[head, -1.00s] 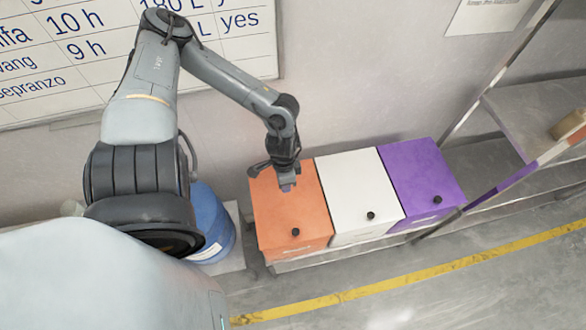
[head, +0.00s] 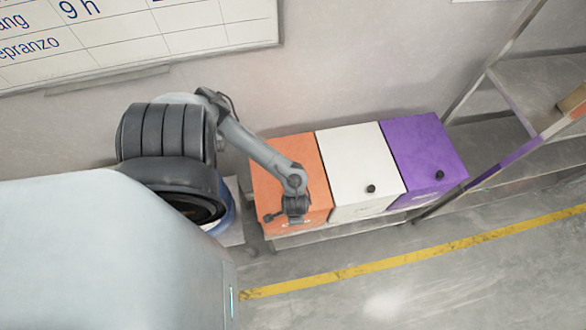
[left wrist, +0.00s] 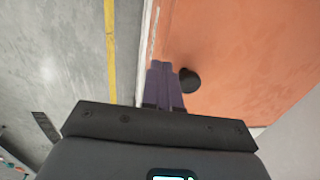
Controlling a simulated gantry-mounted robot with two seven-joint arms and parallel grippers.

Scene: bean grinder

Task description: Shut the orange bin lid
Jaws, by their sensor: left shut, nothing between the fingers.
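The orange bin (head: 280,160) stands at the left of a row of three bins in the head view. Its lid lies down flat and looks closed. The lid's orange top (left wrist: 250,50) and its black knob (left wrist: 190,79) show in the left wrist view. My left gripper (left wrist: 163,66) is shut and empty, its purple fingers beside the knob near the lid's front edge. I cannot tell whether they touch the lid. In the head view my left gripper (head: 296,217) is over the front of the orange bin and hides the knob. My right gripper is not in view.
A white bin (head: 355,160) and a purple bin (head: 420,150) stand to the right, lids down. A metal shelf rack (head: 520,95) is beyond them. A blue drum (head: 226,212) is partly hidden behind my arm. The floor in front is clear, with a yellow line (head: 400,257).

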